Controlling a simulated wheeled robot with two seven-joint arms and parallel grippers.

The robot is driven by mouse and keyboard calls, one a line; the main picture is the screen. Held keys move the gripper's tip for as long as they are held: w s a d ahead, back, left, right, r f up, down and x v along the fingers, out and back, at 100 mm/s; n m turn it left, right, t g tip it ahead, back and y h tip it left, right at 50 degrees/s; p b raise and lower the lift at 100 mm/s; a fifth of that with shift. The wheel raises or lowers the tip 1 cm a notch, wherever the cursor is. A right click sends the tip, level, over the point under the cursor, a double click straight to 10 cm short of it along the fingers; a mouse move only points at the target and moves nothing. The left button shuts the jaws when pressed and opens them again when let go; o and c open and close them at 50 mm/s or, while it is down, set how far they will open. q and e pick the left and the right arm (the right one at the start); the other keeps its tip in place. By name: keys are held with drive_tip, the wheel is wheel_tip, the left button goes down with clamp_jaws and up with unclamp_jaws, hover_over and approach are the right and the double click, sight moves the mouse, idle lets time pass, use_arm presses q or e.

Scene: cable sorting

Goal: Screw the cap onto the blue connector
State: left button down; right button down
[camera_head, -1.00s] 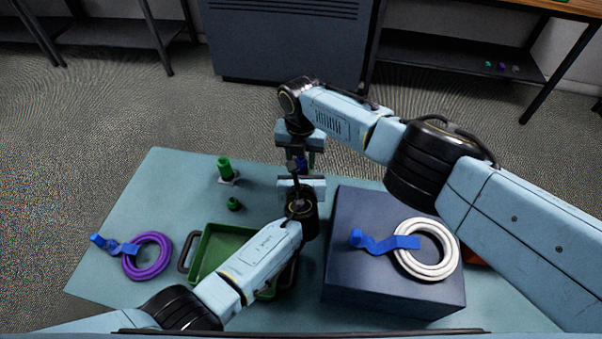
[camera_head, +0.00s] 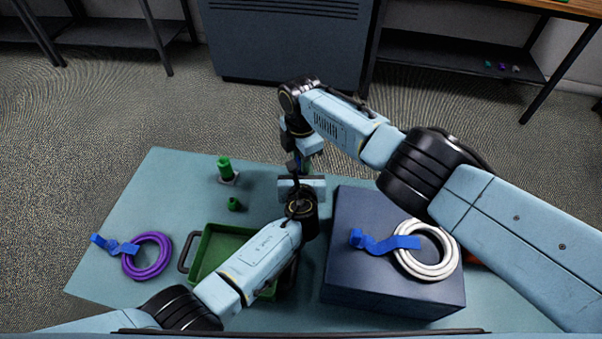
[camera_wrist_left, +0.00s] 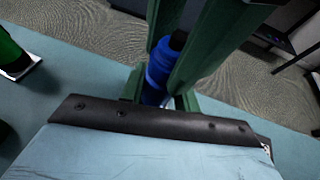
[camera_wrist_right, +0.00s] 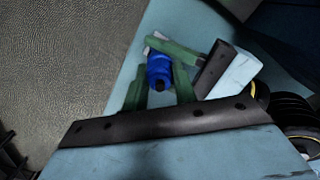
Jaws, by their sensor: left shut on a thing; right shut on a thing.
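The blue connector (camera_wrist_left: 157,75) stands between the green fingers of my left gripper (camera_wrist_left: 180,50), which is shut on it. In the right wrist view the connector (camera_wrist_right: 158,64) points toward my right gripper (camera_wrist_right: 160,88), with a dark round end between that gripper's green fingers. My right gripper is shut at this end, where the cap is; the fingers and the steep angle mostly hide the cap. I cannot tell how far the cap sits on the connector. In the head view the two grippers meet above the table's far edge, and my wrists hide most of the connector.
A green connector (camera_head: 225,166) stands on a small plate, with a green cap (camera_head: 234,204) nearby. A green tray (camera_head: 207,243) lies partly under my left arm. A purple cable coil (camera_head: 148,256) lies left. A dark blue box (camera_head: 348,285) carries a white coil (camera_head: 441,268).

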drive_tip(key=c, duration=1.1)
unclamp_jaws()
drive_tip(key=shift+r, duration=0.1)
drive_tip(key=shift+r, duration=2.2)
drive_tip(key=shift+c, duration=0.3)
